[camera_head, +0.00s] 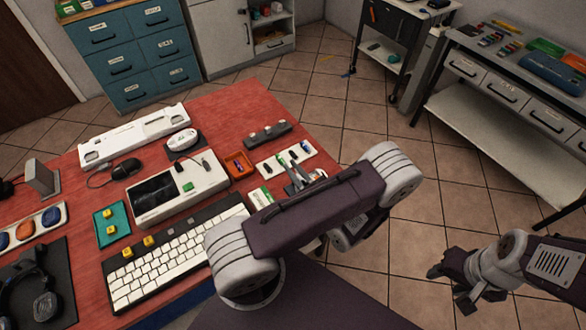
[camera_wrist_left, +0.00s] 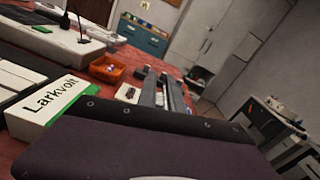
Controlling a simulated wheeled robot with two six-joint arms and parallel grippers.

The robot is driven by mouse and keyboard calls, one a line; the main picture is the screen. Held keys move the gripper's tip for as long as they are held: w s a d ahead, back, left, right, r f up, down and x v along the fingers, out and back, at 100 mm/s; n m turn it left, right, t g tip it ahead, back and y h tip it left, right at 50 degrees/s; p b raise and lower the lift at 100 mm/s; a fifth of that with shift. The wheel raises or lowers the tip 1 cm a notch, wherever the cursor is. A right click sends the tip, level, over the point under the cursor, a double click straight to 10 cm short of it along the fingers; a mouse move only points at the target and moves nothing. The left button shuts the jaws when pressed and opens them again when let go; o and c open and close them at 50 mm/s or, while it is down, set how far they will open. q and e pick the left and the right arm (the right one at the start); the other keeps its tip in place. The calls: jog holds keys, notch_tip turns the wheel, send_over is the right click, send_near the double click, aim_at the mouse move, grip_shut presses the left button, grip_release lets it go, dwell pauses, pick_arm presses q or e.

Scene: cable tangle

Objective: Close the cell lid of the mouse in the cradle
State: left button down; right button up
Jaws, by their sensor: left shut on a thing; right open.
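A white mouse (camera_head: 182,139) sits in a dark cradle (camera_head: 186,154) behind the grey device with a dark screen. Its cell lid is too small to make out. My left gripper (camera_head: 297,178) is over the white parts tray (camera_head: 275,166), to the right of and nearer than the cradle. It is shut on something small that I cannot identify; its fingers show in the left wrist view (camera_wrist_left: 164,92). My right gripper (camera_head: 452,288) is open and empty over the tiled floor, right of the table.
An orange bin (camera_head: 238,155) and a dark rack (camera_head: 267,134) stand near my left gripper.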

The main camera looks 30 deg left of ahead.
pick_arm(q)
jog(key=m, duration=0.1)
jog(key=w+m+p, duration=0.1)
jog(key=shift+w+d+r+m, duration=0.15)
jog(key=shift+d+r+m, duration=0.1)
jog(key=shift+m, duration=0.15)
jog(key=shift+w+d+f+m+p, duration=0.1)
jog(key=shift+w+d+m+p, duration=0.25)
jog(key=shift+m, duration=0.6)
jog(key=shift+w+f+m+p, duration=0.1)
jog(key=shift+w+m, duration=0.4)
jog(key=shift+m, duration=0.45)
